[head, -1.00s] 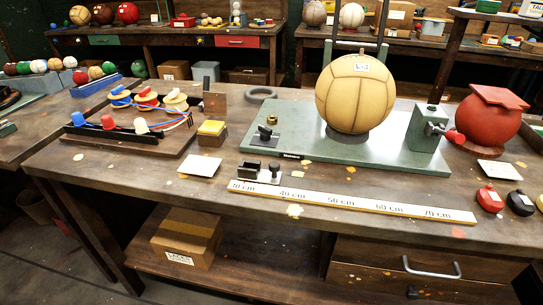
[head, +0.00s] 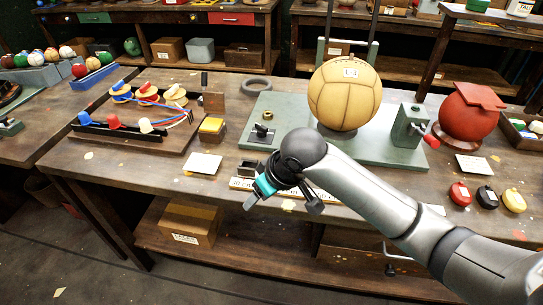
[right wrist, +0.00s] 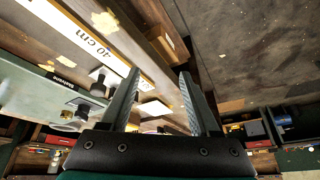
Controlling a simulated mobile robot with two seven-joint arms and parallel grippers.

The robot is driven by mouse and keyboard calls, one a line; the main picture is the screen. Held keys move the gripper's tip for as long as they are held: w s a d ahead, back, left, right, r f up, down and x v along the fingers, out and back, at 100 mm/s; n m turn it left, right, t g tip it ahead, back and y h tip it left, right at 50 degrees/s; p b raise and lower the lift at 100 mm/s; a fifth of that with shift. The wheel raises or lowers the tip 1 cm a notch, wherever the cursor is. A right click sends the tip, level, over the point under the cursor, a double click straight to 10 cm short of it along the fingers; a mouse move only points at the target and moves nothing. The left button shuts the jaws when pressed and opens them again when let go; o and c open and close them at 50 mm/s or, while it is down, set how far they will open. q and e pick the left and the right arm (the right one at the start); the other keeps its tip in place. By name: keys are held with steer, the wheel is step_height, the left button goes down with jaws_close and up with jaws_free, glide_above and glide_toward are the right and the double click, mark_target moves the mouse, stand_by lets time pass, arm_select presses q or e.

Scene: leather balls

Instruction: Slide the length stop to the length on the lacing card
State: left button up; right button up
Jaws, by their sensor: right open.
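The pale ruler (head: 242,184) lies along the bench's front, partly hidden behind my right arm. The small dark length stop (head: 250,166) sits at its back edge near the 30 cm end, partly covered by my arm. In the right wrist view the ruler (right wrist: 62,22) shows its 40 cm mark, and a black knob of the stop (right wrist: 98,88) lies left of the fingers. A white card (head: 204,164) lies left of the stop; its writing is unreadable. My right gripper (head: 282,206) is open and empty above the bench's front edge, also in the right wrist view (right wrist: 159,74).
A green base plate (head: 375,155) carries a tan ball (head: 345,95) and a green clamp block (head: 409,125) behind the ruler. A lacing board (head: 120,135) is at left. A red ball (head: 467,115), another card (head: 473,165) and several small discs are at right.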

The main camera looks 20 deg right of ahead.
steer(key=w+d+r+m+h, duration=0.15)
steer(key=w+d+r, duration=0.35)
steer(key=d+r, duration=0.5)
steer(key=b+x, duration=0.1)
steer(key=x, duration=0.3)
steer(key=a+b+x, duration=0.1)
steer(key=x, duration=0.4)
steer(key=w+a+b+x, duration=0.1)
steer(key=x, duration=0.3)
steer(key=shift+a+r, duration=0.1)
steer(key=shift+a, duration=0.15)
jaws_close()
stand_by(0.6)
